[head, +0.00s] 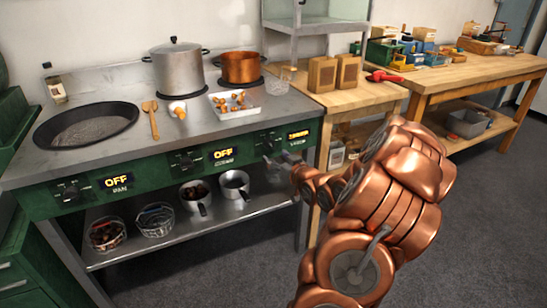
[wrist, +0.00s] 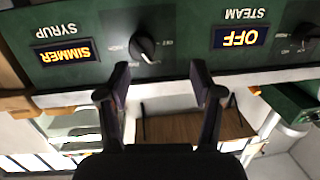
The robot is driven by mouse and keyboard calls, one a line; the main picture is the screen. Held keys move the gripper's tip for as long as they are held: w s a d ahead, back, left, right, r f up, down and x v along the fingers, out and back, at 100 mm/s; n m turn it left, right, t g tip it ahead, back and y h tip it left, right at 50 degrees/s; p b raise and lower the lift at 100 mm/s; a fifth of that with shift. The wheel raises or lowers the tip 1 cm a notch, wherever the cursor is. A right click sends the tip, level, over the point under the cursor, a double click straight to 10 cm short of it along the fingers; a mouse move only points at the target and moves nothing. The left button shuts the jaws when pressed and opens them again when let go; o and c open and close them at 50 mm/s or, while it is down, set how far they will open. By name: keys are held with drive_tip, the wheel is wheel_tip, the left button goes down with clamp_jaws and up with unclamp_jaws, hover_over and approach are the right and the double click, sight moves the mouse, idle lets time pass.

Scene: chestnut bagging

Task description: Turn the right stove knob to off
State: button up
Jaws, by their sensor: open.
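The right stove knob (wrist: 147,46) is a dark knob with a pale pointer line on the green front panel (wrist: 180,20). Its display, labelled SYRUP (wrist: 63,52), reads SIMMER; the wrist view is upside down. My gripper (wrist: 160,76) is open and empty, in front of the panel. In the wrist view the knob shows just beyond the fingertips, nearer the left finger; I see no contact.
The STEAM display (head: 222,154) and PAN display (head: 118,182) read OFF. A copper pot (head: 241,67), a silver pot (head: 178,68) and a dark pan (head: 86,124) stand on the stove. A wooden table (head: 345,97) adjoins at right.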

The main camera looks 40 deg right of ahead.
sight(272, 146)
drive_tip(key=shift+m+t+h, duration=0.3)
drive_tip(key=shift+t, duration=0.3)
drive_tip(key=shift+w+d+f+b, duration=0.1)
drive_tip(key=shift+w+d, duration=0.6)
drive_tip(key=shift+w, duration=0.3)
drive_tip(key=shift+w+d+r+b, duration=0.1)
drive_tip(key=shift+w+d+b, duration=0.05)
drive_tip(key=shift+w+d, duration=0.7)
drive_tip(key=shift+w+d+f+b, duration=0.1)
drive_tip(key=shift+w+d, duration=0.45)
drive_tip(key=shift+w, duration=0.55)
drive_tip(key=shift+c, duration=0.3)
drive_tip(key=c, duration=1.1)
